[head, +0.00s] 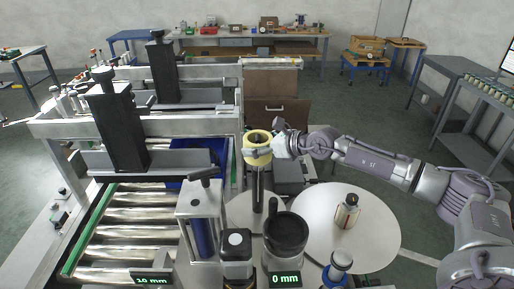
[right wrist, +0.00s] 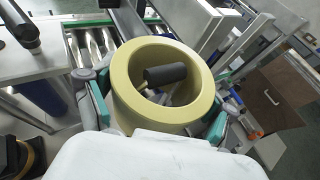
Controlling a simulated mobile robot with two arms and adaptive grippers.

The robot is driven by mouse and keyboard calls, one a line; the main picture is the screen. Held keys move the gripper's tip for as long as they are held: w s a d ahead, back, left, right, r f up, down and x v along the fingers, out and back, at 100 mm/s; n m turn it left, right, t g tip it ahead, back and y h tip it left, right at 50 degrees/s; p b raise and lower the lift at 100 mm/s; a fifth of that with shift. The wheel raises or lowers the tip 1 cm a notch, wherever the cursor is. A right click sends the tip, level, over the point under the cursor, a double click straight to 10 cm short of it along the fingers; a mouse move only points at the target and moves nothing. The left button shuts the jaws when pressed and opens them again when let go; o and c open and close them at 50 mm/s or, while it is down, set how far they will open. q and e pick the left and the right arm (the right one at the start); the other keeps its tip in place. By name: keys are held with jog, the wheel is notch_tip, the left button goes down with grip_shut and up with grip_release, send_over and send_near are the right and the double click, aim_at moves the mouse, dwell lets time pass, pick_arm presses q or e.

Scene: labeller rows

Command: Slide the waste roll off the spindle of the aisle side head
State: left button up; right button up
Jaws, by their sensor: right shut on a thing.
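The waste roll (head: 258,157) is a pale yellow ring with a wide bore. It is at the top of a dark upright spindle (head: 257,192), over a round pale plate (head: 238,212). My right gripper (head: 261,149) reaches in from the right and is shut around the roll. In the right wrist view the roll (right wrist: 122,105) sits between the teal finger pads, and a dark cylindrical handle shows through its bore. I cannot tell whether the spindle tip is still inside the bore. My left gripper is out of view.
A larger round plate (head: 372,240) with a small metal-and-black post (head: 347,211) lies to the right. A dark cylinder (head: 286,236), a black handle (head: 204,178) and a roller conveyor (head: 120,222) are close by. A grey table (head: 452,72) stands at the right.

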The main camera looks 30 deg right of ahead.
notch_tip(320, 180, up, 13)
dwell(2.7)
jog(key=shift+f, duration=0.15)
